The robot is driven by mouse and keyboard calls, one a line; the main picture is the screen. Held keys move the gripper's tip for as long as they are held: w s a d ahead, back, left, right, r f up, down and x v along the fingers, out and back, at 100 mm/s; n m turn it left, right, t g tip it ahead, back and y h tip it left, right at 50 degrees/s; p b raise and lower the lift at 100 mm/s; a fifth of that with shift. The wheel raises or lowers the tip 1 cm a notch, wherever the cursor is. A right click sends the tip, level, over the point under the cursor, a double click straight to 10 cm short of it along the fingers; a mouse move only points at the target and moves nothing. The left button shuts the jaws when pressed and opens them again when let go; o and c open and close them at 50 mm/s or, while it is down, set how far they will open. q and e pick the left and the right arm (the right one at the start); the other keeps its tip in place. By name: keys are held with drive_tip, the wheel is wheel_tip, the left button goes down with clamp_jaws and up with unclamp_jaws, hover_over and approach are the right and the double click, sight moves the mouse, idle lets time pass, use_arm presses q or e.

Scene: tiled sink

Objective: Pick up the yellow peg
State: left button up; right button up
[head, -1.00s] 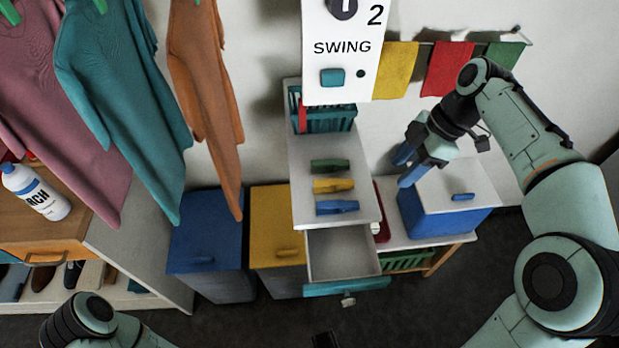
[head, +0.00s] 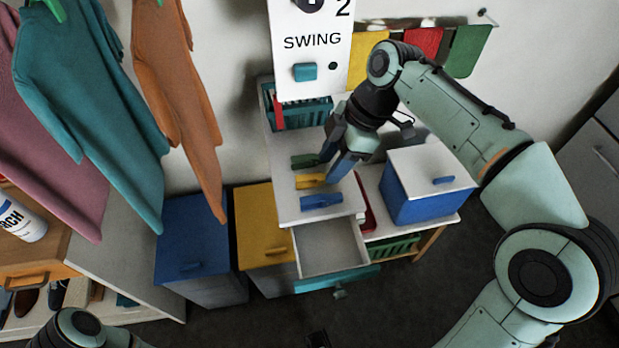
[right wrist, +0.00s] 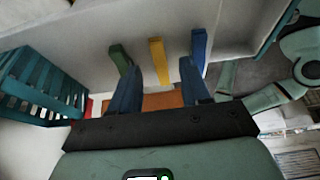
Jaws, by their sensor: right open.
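The yellow peg (head: 309,181) lies on the white cabinet top between a green peg (head: 305,160) and a blue peg (head: 321,201). My right gripper (head: 338,165) is open and empty at the right ends of the green and yellow pegs. In the right wrist view the yellow peg (right wrist: 157,62) stands between and beyond my two blue fingers (right wrist: 163,82). The green peg (right wrist: 120,60) is close to the left finger and the blue peg (right wrist: 198,52) close to the right one. Of my left arm only a joint shows at the bottom left; its gripper is out of view.
An open drawer (head: 330,250) juts out below the pegs. A teal basket (head: 301,113) stands at the back of the cabinet top. A blue box with a white lid (head: 428,180) stands to the right. Clothes hang at the left.

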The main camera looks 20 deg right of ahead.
sight(321, 175)
drive_tip(key=x, duration=0.3)
drive_tip(key=shift+a+b, duration=0.3)
drive_tip(key=shift+a, duration=0.05)
drive_tip(key=shift+w, duration=0.1)
clamp_jaws()
